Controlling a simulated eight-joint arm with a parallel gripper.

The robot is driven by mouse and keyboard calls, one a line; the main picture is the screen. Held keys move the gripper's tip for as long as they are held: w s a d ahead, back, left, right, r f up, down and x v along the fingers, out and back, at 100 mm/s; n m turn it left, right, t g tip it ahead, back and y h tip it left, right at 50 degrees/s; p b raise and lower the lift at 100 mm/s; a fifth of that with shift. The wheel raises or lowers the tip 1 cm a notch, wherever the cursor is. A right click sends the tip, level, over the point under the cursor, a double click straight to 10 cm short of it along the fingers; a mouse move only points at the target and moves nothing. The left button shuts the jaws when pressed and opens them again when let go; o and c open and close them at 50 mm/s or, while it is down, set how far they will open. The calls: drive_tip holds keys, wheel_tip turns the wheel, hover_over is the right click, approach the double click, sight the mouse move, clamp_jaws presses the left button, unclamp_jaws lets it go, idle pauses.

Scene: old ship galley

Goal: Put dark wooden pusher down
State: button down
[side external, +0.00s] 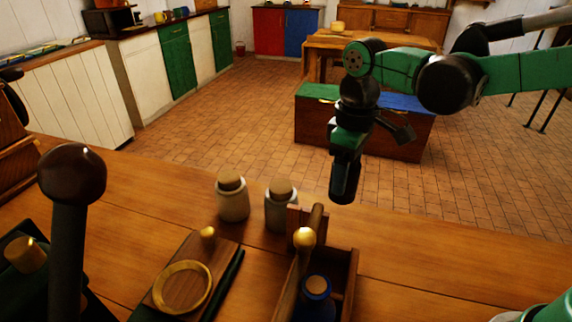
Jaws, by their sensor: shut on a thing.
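My gripper (345,185) points down in the air above the far edge of the wooden counter (430,270), just beyond the wooden caddy. It is shut on the dark wooden pusher, which I can hardly tell apart from the black fingers. The held part looks dark and short, and its lower end appears clear of the counter. The exact grip is hidden by the fingers and the small size.
A wooden caddy (351,284) with a round handle holds a blue-topped bottle (317,286). Two stoppered jars (233,203) (280,209) stand beside it. A board (187,262) bears a brass ring (182,288). A dark knobbed post (72,175) rises at left. The counter's right side is largely clear.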

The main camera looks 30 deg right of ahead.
wheel_tip(320, 180, down, 9)
drive_tip(key=shift+f, duration=0.2)
idle(0.3)
drive_tip(key=shift+f, duration=0.2)
drive_tip(key=shift+c, duration=0.9)
unclamp_jaws()
wheel_tip(320, 180, up, 12)
drive_tip(key=shift+r, duration=0.1)
drive_tip(key=shift+s+d+r, duration=0.2)
drive_tip(key=shift+s+d, duration=0.05)
drive_tip(key=s+d+f+m+t, duration=0.1)
drive_tip(key=s+d+m+t, duration=0.4)
drive_tip(key=d+m+t, duration=0.1)
drive_tip(key=shift+s+d+f+t, duration=0.2)
drive_tip(key=shift+d+t, duration=0.25)
drive_tip(key=shift+t, duration=0.15)
